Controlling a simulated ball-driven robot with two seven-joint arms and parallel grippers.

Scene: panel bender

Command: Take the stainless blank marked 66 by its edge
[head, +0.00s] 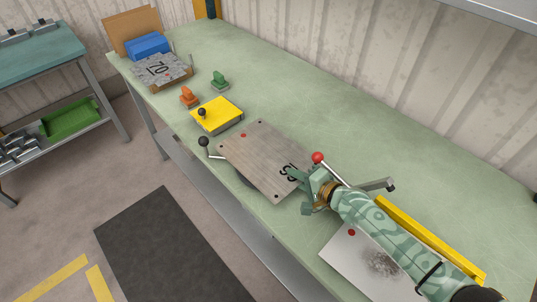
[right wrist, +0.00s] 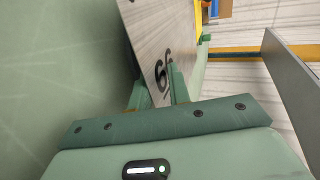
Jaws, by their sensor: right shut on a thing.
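The stainless blank marked 66 (head: 255,155) is a brushed, flat plate with small holes near its corners and a red dot. It lies roughly level at the middle of the green bench, over something dark that it mostly hides. My right gripper (head: 294,178) is shut on its near right edge, beside the black number. In the right wrist view the blank (right wrist: 160,35) runs between the two fingers (right wrist: 158,92), and the 66 shows just ahead of them. My left gripper is not in view.
A red-knobbed lever (head: 318,157) and a black-knobbed lever (head: 204,142) stand beside the blank. A yellow block (head: 220,117), orange and green clamps, and a plate marked 70 (head: 161,69) lie farther left. Another metal sheet (head: 345,262) lies under my right arm, near a yellow bar (head: 420,232).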

